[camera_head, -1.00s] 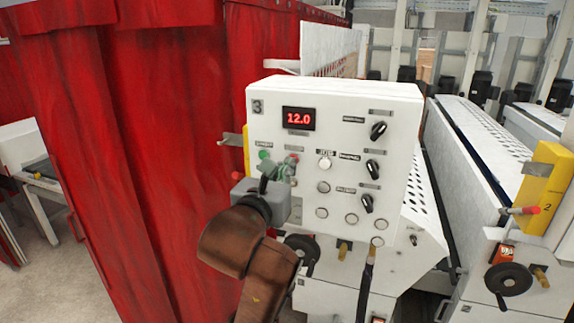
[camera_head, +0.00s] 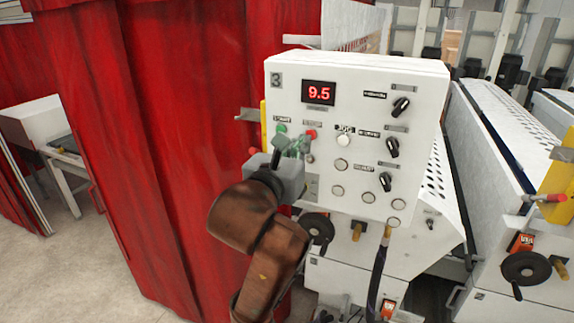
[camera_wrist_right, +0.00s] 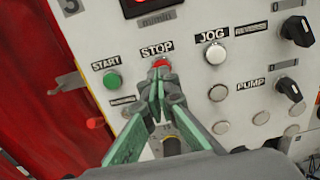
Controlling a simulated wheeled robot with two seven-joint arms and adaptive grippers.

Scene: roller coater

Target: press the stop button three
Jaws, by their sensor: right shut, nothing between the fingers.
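The control panel marked 3 (camera_head: 350,75) is a white box with a red display (camera_head: 318,93) reading 9.5. Its red stop button (camera_head: 310,134) sits under the STOP label, right of the green start button (camera_head: 281,128). My right gripper (camera_head: 303,143) is shut and empty, its green fingers at the stop button. In the right wrist view, the closed fingertips (camera_wrist_right: 160,84) overlap the lower part of the stop button (camera_wrist_right: 160,62); I cannot tell how far it is pushed in. My left gripper is not in view.
The white jog button (camera_head: 344,140) and several silver buttons lie right of my fingers. Black knobs (camera_head: 392,147) line the panel's right side. A red curtain (camera_head: 170,150) hangs at the left. A neighbouring machine with a black handwheel (camera_head: 526,267) stands at the right.

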